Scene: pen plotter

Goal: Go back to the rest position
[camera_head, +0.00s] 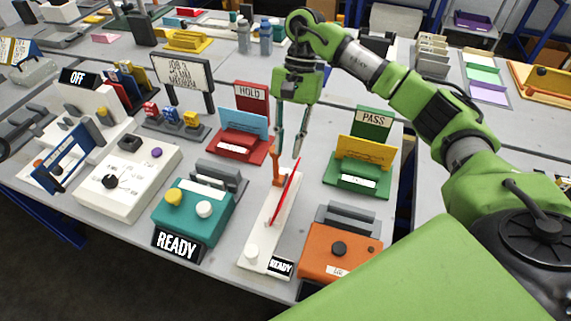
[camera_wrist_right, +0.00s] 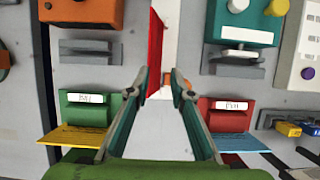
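My right gripper (camera_head: 288,153) hangs from my green arm with its fingers pointing down, above the table (camera_head: 227,115) between the red HOLD stand (camera_head: 235,148) and the green PASS stand (camera_head: 360,188). Its two fingers are apart. In the right wrist view the gripper (camera_wrist_right: 158,90) is open with nothing between its fingertips. My left gripper is not in view.
A teal READY box (camera_head: 190,213), an orange box (camera_head: 340,250) and a white box with a dial (camera_head: 125,180) line the front edge. A JOB sign (camera_head: 182,73) stands further left. Grey bottles (camera_head: 266,40) stand behind the gripper.

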